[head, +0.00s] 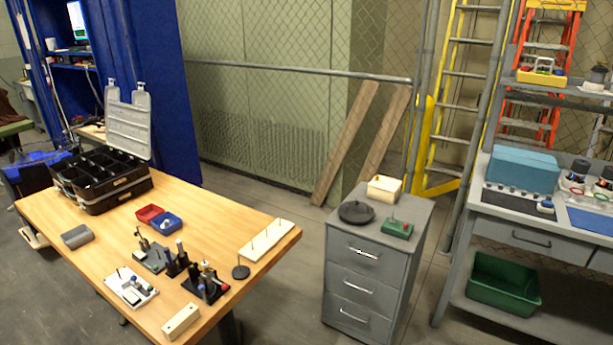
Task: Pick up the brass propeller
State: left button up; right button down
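I cannot pick out the brass propeller with certainty; objects are small at this distance. The wooden table (215,212) at the left holds a dark tool stand (190,285) with several upright tools, a white tray (130,290) with small parts, and a dark green plate (152,259). A red bin (149,214) and a blue bin (167,223) sit behind them; the contents are too small to tell. Neither of my grippers is in view.
A grey drawer cabinet (362,290) carries a black round dish (356,212), a cream box (384,188) and a green block (397,229). A workbench (500,204) stands at the right, with a green crate (503,283) below. Floor shows between table and cabinet.

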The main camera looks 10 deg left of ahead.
aim_at(206, 267)
jog(key=i+l+u, duration=0.15)
jog(key=u, duration=0.2)
jog(key=i+l+u, duration=0.2)
jog(key=u, duration=0.15)
jog(key=i+l+u, duration=0.15)
jog(key=u, duration=0.15)
